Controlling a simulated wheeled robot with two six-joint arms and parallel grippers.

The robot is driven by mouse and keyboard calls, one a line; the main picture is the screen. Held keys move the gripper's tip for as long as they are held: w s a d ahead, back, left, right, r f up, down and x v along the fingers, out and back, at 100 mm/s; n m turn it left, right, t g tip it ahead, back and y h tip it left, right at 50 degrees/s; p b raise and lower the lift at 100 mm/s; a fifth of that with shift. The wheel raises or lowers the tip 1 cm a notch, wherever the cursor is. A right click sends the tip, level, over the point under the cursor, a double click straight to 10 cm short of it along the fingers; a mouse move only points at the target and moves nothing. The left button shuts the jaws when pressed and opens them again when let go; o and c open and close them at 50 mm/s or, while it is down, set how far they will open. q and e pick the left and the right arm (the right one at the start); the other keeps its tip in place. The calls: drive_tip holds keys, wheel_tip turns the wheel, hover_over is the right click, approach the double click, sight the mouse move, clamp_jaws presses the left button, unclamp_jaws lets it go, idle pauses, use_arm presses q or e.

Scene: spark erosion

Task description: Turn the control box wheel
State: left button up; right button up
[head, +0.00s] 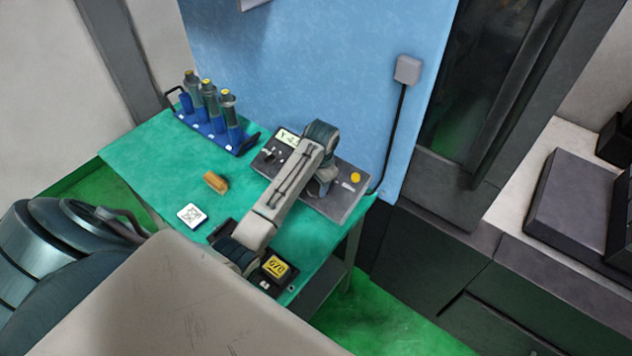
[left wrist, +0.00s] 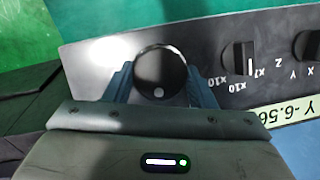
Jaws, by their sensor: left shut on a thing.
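The control box (head: 340,207) is a dark grey panel on the green table, with a lit display, small knobs and a yellow button. My left gripper (head: 320,190) is over the middle of the panel and hides the wheel in the head view. In the left wrist view, the wheel (left wrist: 160,66) is a round dark disc with a pale rim and a light dot near its lower edge. My left gripper (left wrist: 160,84) is shut on it, with one blue finger on each side. The display (left wrist: 290,112) reads Y -6.56. My right gripper is not in view.
A blue rack (head: 215,135) with several tool holders stands at the table's back left. A blue panel (head: 310,75) rises behind.

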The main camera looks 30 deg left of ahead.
use_arm(q)
drive_tip(key=m, duration=0.2)
drive_tip(key=m+y, duration=0.1)
drive_tip(key=m, duration=0.1)
drive_tip(key=shift+s+d+f+t, duration=0.15)
drive_tip(key=shift+d+t, duration=0.05)
drive_tip(key=shift+t, duration=0.2)
drive_tip(key=m+t+y, duration=0.1)
drive_tip(key=m, duration=0.3)
drive_tip(key=shift+s+m, duration=0.1)
drive_tip(key=shift+m, duration=0.3)
drive_tip(key=m+t, duration=0.1)
drive_tip(key=m, duration=0.1)
drive_tip(key=m+t+y, duration=0.1)
drive_tip(key=m, duration=0.1)
drive_tip(key=shift+s+d+f, duration=0.1)
drive_tip(key=shift+s, duration=0.05)
drive_tip(key=m+t, duration=0.1)
drive_tip(key=m, duration=0.3)
drive_tip(key=shift+s, duration=0.1)
drive_tip(key=shift+f+m+t, duration=0.1)
drive_tip(key=shift+m+t, duration=0.3)
drive_tip(key=shift+m, duration=0.2)
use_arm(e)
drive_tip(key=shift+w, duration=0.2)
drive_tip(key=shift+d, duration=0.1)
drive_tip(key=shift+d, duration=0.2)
use_arm(q)
drive_tip(key=o, duration=1)
drive_tip(key=shift+c, duration=0.2)
